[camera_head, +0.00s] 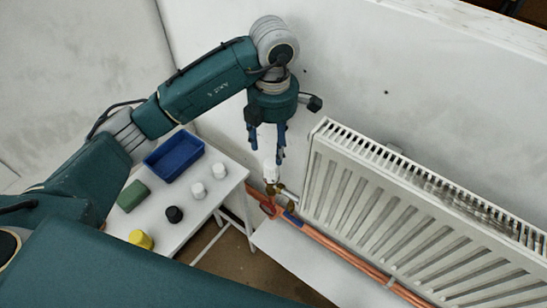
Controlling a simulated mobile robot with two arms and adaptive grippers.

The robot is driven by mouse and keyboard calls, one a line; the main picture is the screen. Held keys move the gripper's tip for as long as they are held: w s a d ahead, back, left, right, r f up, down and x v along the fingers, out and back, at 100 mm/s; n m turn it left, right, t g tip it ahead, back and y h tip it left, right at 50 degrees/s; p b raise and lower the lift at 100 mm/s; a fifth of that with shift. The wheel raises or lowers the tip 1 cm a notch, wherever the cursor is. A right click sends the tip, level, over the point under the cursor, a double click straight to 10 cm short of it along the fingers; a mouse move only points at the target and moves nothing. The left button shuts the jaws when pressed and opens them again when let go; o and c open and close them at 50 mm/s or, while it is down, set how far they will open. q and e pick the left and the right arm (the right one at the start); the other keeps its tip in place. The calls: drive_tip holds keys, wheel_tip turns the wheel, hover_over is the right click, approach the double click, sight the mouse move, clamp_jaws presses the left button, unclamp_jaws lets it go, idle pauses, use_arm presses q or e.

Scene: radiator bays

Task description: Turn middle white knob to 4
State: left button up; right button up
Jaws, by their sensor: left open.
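A white knob (271,172) sits on a brass valve (273,188) at the lower left corner of the white radiator (375,215). My left gripper (267,150) points down just above this knob, open, with its blue fingers spread. Whether a fingertip touches the knob cannot be told. The number set on the knob is too small to read. Only this one valve knob shows on a radiator. My right gripper is not in view.
A white table (222,187) at the left bears a blue tray (174,156), a green block (133,196), a yellow piece (141,239), a black piece (174,214) and two white pieces (198,190). Copper pipes (330,243) run below the radiator. The wall stands close behind my gripper.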

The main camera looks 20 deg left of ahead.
sight(271, 162)
use_arm(q)
drive_tip(key=f, duration=0.1)
drive_tip(key=f+p, duration=0.1)
drive_tip(key=f, duration=0.2)
drive_tip(key=shift+s+f, duration=0.3)
drive_tip(key=shift+s, duration=0.05)
drive_tip(key=f, duration=0.1)
drive_tip(key=f+p, duration=0.1)
drive_tip(key=f, duration=0.2)
drive_tip(key=shift+w+a+f, duration=0.1)
drive_tip(key=shift+w, duration=0.2)
drive_tip(key=shift+f, duration=0.15)
drive_tip(key=shift+c, duration=0.2)
drive_tip(key=c, duration=1.1)
drive_tip(key=shift+w+f+n+b, duration=0.1)
drive_tip(key=shift+f+n+b, duration=0.15)
drive_tip(key=shift+b, duration=0.3)
drive_tip(key=shift+r+n+b, duration=0.1)
drive_tip(key=shift+n+b, duration=0.2)
drive_tip(key=shift+n, duration=0.05)
drive_tip(key=shift+r, duration=0.15)
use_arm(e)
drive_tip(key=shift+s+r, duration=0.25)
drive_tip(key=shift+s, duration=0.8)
